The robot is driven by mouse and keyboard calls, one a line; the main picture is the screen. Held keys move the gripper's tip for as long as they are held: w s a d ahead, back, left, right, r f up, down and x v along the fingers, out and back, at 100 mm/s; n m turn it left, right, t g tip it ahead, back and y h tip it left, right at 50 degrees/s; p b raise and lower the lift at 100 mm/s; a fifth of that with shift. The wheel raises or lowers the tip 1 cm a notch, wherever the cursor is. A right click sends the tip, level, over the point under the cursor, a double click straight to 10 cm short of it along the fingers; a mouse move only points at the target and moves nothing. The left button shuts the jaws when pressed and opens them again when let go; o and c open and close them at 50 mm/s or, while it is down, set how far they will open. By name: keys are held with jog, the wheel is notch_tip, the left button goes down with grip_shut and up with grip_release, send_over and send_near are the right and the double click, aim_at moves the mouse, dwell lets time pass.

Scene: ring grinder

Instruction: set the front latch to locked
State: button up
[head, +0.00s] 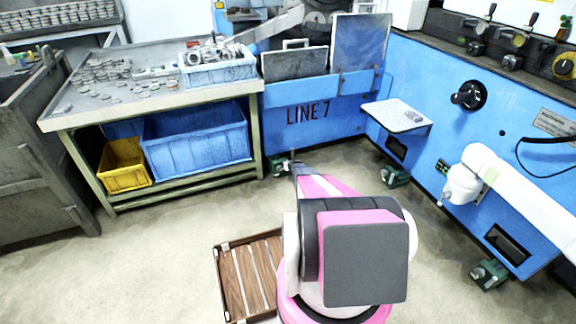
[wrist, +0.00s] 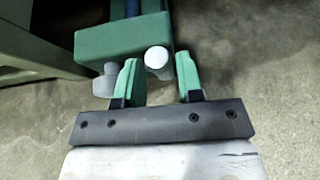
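In the wrist view a green block (wrist: 122,38) with a pale round-ended peg (wrist: 158,60) and a grey rounded piece (wrist: 104,86) lies straight ahead. I take it to be the latch; its locked or unlocked marking cannot be read. My gripper (wrist: 157,66) is open, its two green fingers apart, with the peg's end in line with the gap between them. I cannot tell whether a finger touches it. In the head view a small green unit (head: 278,164) sits low beside the table's right leg, close to my arm's far end; my arm hides part of that area.
Similar green units stand at the blue machine's foot, one below the small shelf (head: 394,177) and one at right (head: 488,273). A work table (head: 150,108) with bins stands at left. A wooden slatted pallet (head: 246,278) lies near my arm. Floor at left is clear.

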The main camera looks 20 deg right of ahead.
jog(key=v, duration=1)
jog(key=shift+s+r, duration=0.25)
jog(key=shift+s, duration=0.1)
